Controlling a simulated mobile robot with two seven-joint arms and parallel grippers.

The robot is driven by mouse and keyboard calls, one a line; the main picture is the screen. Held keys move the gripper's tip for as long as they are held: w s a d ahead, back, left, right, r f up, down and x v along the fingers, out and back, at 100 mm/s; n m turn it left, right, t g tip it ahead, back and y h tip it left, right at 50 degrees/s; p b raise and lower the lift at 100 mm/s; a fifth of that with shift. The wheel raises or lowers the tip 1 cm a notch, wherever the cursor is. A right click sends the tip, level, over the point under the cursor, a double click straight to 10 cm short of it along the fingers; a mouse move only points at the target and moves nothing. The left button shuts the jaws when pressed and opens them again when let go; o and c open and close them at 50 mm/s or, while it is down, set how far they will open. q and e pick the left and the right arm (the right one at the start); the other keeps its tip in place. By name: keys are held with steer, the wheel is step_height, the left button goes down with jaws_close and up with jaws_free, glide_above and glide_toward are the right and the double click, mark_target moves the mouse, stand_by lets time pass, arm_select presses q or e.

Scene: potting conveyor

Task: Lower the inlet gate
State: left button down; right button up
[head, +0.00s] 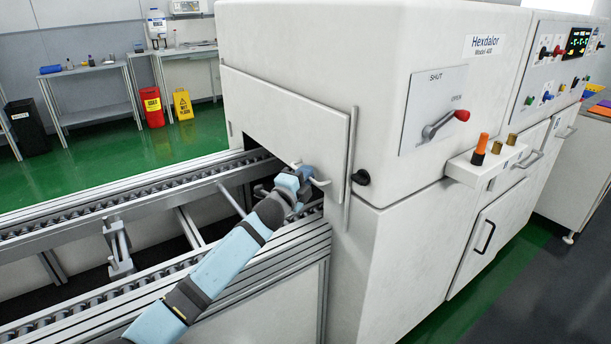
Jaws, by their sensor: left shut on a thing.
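The inlet gate (285,115) is a flat white panel on the end of the large white machine, held between upright guide rails. A dark opening shows beneath its left part, above the conveyor. A pale bar handle (322,183) sticks out near the gate's lower edge. My left gripper (305,176), at the end of a light blue and dark grey arm, is shut on this handle. The wrist and fingers hide part of the handle and of the opening behind. My right gripper is out of view.
The roller conveyor (110,197) runs from the left into the machine under the gate. A red-knobbed lever (462,116) on the front plate points toward OPEN. A small black knob (361,178) sits right of the gate. Orange and brass posts stand on a ledge further right.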

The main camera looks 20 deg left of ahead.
arm_select(q)
step_height(320, 180, down, 7)
steer(key=b, duration=0.3)
steer(key=shift+f, duration=0.1)
steer(key=shift+f+b, duration=0.55)
steer(key=shift+f, duration=0.15)
steer(key=c, duration=1.3)
jaws_free()
steer(key=shift+r, duration=0.1)
steer(key=shift+c, duration=0.2)
steer(key=shift+o, duration=0.5)
steer(key=shift+s, duration=0.1)
steer(key=p+v, duration=0.1)
steer(key=v, duration=0.5)
steer(key=shift+r, duration=0.1)
steer(key=shift+s+a, duration=0.2)
steer(key=shift+s, duration=0.45)
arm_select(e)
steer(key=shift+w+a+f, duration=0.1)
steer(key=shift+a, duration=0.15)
